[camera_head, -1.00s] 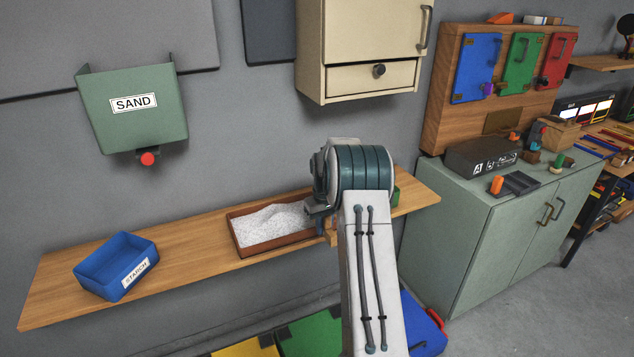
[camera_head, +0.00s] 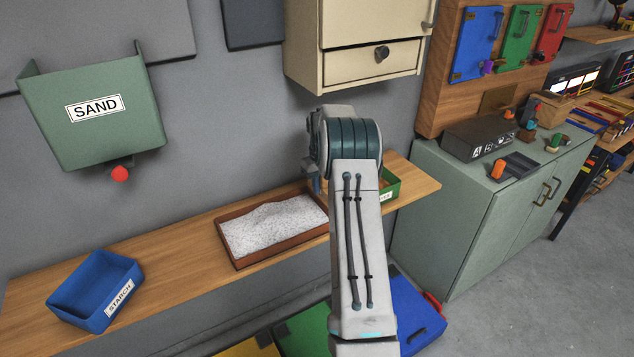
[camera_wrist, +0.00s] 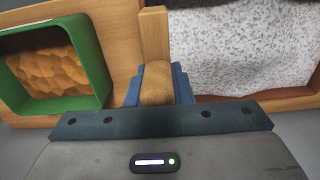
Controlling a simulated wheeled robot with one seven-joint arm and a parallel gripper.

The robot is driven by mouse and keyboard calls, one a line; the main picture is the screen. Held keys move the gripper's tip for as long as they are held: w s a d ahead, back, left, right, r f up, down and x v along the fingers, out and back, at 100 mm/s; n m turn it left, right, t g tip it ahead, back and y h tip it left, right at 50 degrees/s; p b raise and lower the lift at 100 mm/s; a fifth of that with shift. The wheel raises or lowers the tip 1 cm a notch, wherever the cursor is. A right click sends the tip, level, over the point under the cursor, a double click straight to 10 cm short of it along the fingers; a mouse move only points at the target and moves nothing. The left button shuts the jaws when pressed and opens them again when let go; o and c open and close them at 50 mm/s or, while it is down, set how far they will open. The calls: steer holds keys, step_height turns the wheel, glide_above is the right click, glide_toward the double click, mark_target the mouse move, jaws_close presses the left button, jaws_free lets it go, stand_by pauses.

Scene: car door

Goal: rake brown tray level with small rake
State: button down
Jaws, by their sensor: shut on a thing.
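The brown tray (camera_head: 282,252) sits on the wooden shelf and holds white grains, heaped toward the back middle with lower edges. It also shows at the right of the wrist view (camera_wrist: 240,103). My gripper (camera_wrist: 158,88) is shut on the tan wooden handle of the small rake (camera_wrist: 155,36), with a blue finger on each side. The rake is beside the tray's right end, between it and the green tray. Its teeth are not visible. In the head view my arm hides most of the gripper and the rake.
A green tray (camera_head: 391,188) with tan lumps stands right of the brown tray. A blue STARCH bin (camera_head: 97,290) is at the shelf's left. A green SAND hopper (camera_head: 92,115) hangs above left, and a cream cabinet (camera_head: 352,50) above the tray. Shelf between bin and tray is clear.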

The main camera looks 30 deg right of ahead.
mark_target(236, 246)
steer(key=shift+a+f, duration=0.3)
steer(key=shift+f, duration=0.15)
steer(key=f+b, duration=0.2)
steer(key=f, duration=0.2)
steer(key=f+b, duration=0.3)
steer(key=shift+w+a+f, duration=0.1)
steer(key=shift+a+f, duration=0.1)
steer(key=shift+f, duration=0.2)
steer(key=a+b, duration=0.1)
steer(key=a, duration=1.3)
steer(key=a+b, duration=0.2)
steer(key=a, duration=1.2)
steer(key=shift+r, duration=0.2)
steer(key=d+p, duration=0.3)
steer(key=d, duration=2.4)
steer(key=shift+d+r, duration=0.1)
steer(key=shift+d, duration=0.3)
step_height(236, 246, up, 5)
steer(key=p, duration=0.3)
steer(key=shift+d, duration=0.15)
steer(key=shift+r+p, duration=0.65)
steer(key=shift+r, duration=0.1)
steer(key=shift+f, duration=0.1)
